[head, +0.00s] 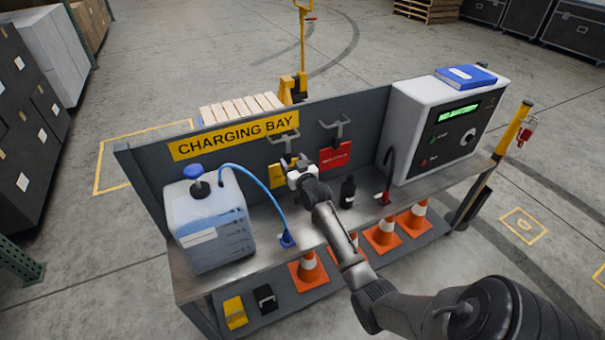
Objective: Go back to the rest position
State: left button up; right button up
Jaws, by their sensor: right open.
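My right gripper (294,163) is at the end of my right arm, which reaches in from the lower right over the charging bench (262,222). Its jaws are open, pointing toward the back panel, close in front of a yellow tag (278,177) that hangs from a hook. I see nothing held between the fingers. My left gripper is not in view.
On the bench stand a white tank (210,225) with a blue hose (262,193), a dark bottle (347,192) and a charger box (440,130). A red tag (336,157) hangs right of the gripper. Orange cones (383,236) stand on the lower shelf.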

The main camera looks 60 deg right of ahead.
jog(key=p+v, duration=0.1)
jog(key=v, duration=0.7)
jog(key=shift+s, duration=0.3)
